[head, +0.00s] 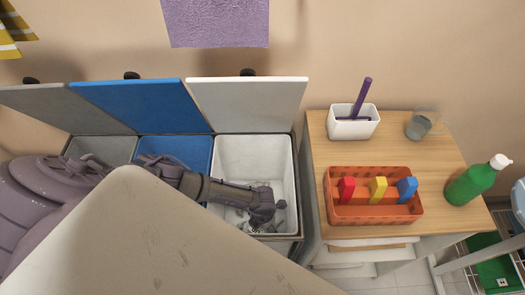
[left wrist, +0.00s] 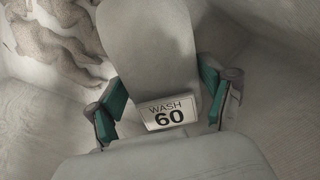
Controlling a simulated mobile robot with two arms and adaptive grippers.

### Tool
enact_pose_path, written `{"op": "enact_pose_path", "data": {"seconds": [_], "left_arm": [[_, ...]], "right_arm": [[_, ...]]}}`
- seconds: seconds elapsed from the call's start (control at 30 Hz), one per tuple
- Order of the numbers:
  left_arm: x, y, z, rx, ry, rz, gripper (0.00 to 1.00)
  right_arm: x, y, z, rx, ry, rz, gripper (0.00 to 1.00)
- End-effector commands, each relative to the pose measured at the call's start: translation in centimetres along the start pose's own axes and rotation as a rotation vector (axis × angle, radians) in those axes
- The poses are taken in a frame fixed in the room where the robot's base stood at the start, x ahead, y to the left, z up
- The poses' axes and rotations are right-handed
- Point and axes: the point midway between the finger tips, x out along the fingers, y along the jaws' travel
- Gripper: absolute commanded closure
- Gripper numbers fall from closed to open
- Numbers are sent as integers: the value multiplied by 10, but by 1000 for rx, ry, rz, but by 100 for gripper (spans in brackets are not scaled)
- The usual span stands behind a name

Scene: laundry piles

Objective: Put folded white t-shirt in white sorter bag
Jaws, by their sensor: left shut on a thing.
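The white sorter bag (head: 226,160) stands open at the right end of a row of bags, with its white lid raised behind it. My left arm reaches down into it, and my left gripper (head: 263,210) is inside, low in the bag. In the left wrist view, a pale, round-ended item with a "WASH 60" label lies between the green finger pads; it appears to be the folded white t-shirt (left wrist: 150,50). The gripper is shut on it. The head view does not show its shape clearly. Spotted grey-and-white cloth (left wrist: 60,35) lies in the bag beside it. My right gripper is not in view.
A blue bag (head: 195,150) and a grey bag (head: 100,148) stand to the left, lids up. A wooden-topped cabinet (head: 390,148) on the right holds an orange basket (head: 375,215), a white pot (head: 354,128), a glass (head: 419,127) and a green bottle (head: 470,185).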

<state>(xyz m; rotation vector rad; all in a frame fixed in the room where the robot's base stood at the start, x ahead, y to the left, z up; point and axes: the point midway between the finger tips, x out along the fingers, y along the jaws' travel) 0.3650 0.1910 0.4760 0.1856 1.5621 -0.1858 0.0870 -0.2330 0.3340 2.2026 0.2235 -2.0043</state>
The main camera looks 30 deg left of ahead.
Motion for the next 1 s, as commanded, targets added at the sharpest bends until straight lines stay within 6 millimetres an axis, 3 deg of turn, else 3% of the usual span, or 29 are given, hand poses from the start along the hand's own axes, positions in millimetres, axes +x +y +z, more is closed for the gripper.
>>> {"op": "enact_pose_path", "data": {"seconds": [0.5, 0.53, 0.63, 1.0], "left_arm": [[12, 0, 0, -1, 0, 0, 66], [12, 0, 0, -1, 0, 0, 18], [12, 0, 0, -1, 0, 0, 1], [10, 0, 0, -1, 0, 0, 0]], "right_arm": [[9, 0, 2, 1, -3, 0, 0], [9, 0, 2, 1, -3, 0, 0], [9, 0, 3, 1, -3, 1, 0], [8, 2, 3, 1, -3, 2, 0]]}}
